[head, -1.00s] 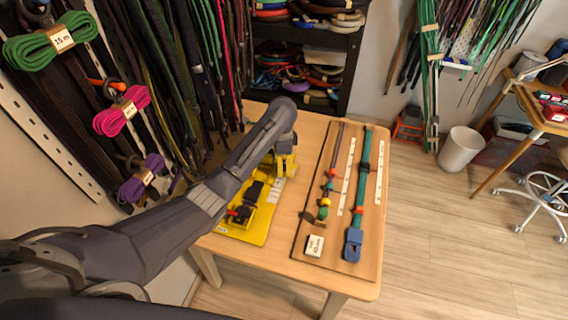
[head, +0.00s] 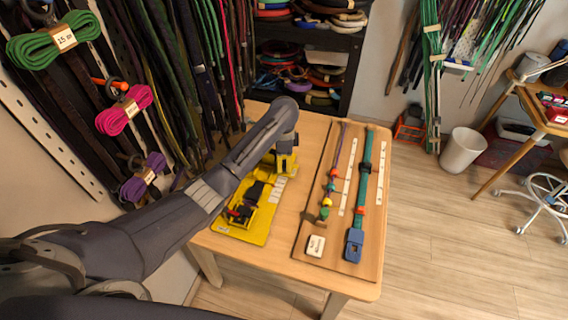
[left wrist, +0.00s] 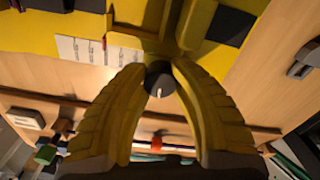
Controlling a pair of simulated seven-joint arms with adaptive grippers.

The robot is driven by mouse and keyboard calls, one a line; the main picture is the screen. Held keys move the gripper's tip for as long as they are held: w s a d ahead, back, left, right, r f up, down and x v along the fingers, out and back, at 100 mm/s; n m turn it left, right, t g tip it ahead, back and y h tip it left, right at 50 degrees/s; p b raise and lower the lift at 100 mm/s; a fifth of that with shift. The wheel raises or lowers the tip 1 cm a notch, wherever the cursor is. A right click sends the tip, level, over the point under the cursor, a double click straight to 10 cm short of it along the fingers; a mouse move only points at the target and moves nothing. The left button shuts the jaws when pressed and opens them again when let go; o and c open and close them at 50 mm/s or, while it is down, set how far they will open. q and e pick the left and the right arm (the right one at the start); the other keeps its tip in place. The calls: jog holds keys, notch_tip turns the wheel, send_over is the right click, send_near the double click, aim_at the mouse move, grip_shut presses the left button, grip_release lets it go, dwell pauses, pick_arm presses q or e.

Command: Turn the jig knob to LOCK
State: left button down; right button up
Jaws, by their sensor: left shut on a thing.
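The yellow jig (head: 252,232) lies on the wooden table, partly covered by my left arm. It also fills the top of the left wrist view (left wrist: 75,22), with a white label (left wrist: 82,50) I cannot read. The jig knob (left wrist: 160,78) is dark and round with a short white mark; in the left wrist view the mark runs up and down. My left gripper (left wrist: 160,72) is shut on the knob, one yellow finger on each side. In the head view my left gripper (head: 279,165) is at the jig's far end, where the knob is hidden. My right gripper is not in view.
Right of the jig, a wooden board (head: 308,222) holds a beaded cord (head: 331,187), a green strap (head: 364,180) with a blue buckle (head: 354,245), and a small white block (head: 316,245). Hanging cords and straps crowd the left wall. The table's front edge is clear.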

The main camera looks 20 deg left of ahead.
aim_at(284, 163)
pick_arm(q)
jog(key=shift+m, duration=0.7)
jog(key=c, duration=1)
grip_release()
jog(key=shift+r, duration=3.75)
jog(key=shift+f, duration=0.1)
